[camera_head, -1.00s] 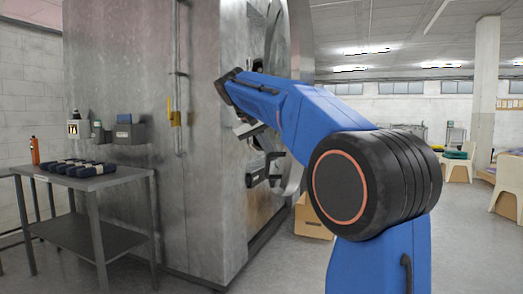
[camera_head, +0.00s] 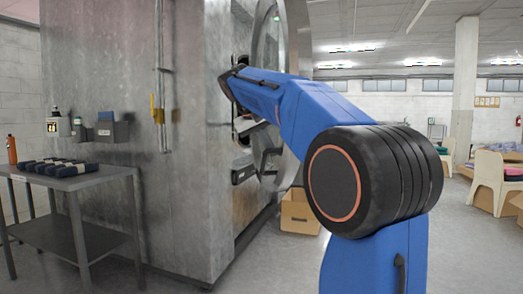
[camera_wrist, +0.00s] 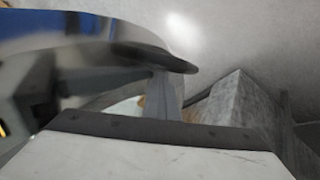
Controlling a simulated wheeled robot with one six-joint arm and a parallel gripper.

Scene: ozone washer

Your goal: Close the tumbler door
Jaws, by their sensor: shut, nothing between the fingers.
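The tumbler door (camera_head: 265,50) is a round, grey metal-rimmed door standing open at the right side of the tall machine (camera_head: 105,200). My blue arm crosses in front of its middle. In the wrist view, a curved shiny metal rim (camera_wrist: 75,38), likely the door's, spans the upper left. My gripper (camera_wrist: 165,100) shows as a narrow grey piece beyond a pale block with a dark edge. It is shut and empty, close to the rim. Whether it touches the rim cannot be told. In the head view the gripper is largely hidden by my arm and the door.
A metal side table (camera_head: 110,180) with folded dark cloths stands at left. A cardboard box (camera_head: 299,212) sits on the floor behind the door. Pale chairs (camera_head: 493,185) stand far right. The floor between is open.

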